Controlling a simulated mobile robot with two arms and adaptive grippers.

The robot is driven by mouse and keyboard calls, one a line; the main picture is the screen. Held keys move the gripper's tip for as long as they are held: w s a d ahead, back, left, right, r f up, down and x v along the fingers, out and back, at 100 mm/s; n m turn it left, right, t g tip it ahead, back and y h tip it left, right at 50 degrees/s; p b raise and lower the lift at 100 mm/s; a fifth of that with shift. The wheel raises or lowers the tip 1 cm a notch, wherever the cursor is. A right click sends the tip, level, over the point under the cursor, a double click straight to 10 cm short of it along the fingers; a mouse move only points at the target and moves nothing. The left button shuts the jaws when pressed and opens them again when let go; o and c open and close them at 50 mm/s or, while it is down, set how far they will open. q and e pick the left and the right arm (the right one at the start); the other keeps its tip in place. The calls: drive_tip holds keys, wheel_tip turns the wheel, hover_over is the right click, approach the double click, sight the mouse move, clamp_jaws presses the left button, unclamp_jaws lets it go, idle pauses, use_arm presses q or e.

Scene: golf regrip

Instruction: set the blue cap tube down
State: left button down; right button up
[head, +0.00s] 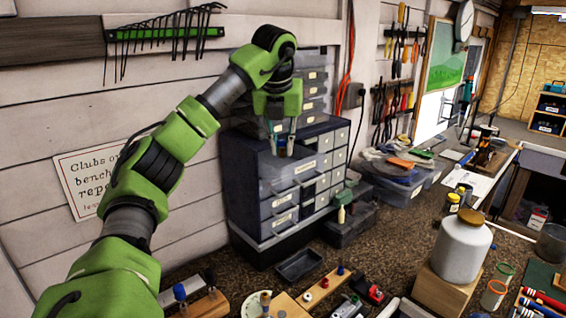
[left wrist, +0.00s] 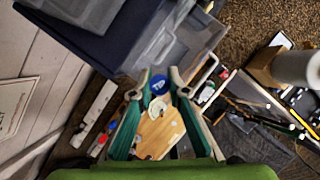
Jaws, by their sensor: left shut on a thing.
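My left gripper (head: 283,150) is raised in front of the drawer cabinet, fingers pointing down. It is shut on the blue cap tube (head: 281,146), of which only a small blue part shows between the fingertips. In the left wrist view the round blue cap (left wrist: 159,84) with a white mark sits between the green fingers of the left gripper (left wrist: 159,92). The rest of the tube is hidden. The tube is held well above the bench (head: 225,277). My right gripper is not in view.
A dark drawer cabinet (head: 262,205) stands close behind the gripper. A shallow black tray (head: 299,264), a wooden strip (head: 325,288) with small coloured pieces and a wooden board (head: 284,306) lie in front. A white jar (head: 461,247) stands on a wooden block at right.

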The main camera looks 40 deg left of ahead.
sight(281, 151)
use_arm(q)
drive_tip(key=w+a+f, duration=0.1)
drive_tip(key=a+f+p, duration=0.1)
drive_tip(key=f, duration=0.1)
drive_tip(key=shift+w, duration=0.4)
drive_tip(key=f+p, duration=0.2)
drive_tip(key=f, duration=0.1)
drive_tip(key=shift+w+p, duration=0.2)
drive_tip(key=shift+p, duration=0.15)
drive_tip(key=shift+f, duration=0.25)
drive_tip(key=c, duration=2)
unclamp_jaws()
drive_tip(key=shift+f, duration=0.1)
drive_tip(key=shift+o, duration=0.2)
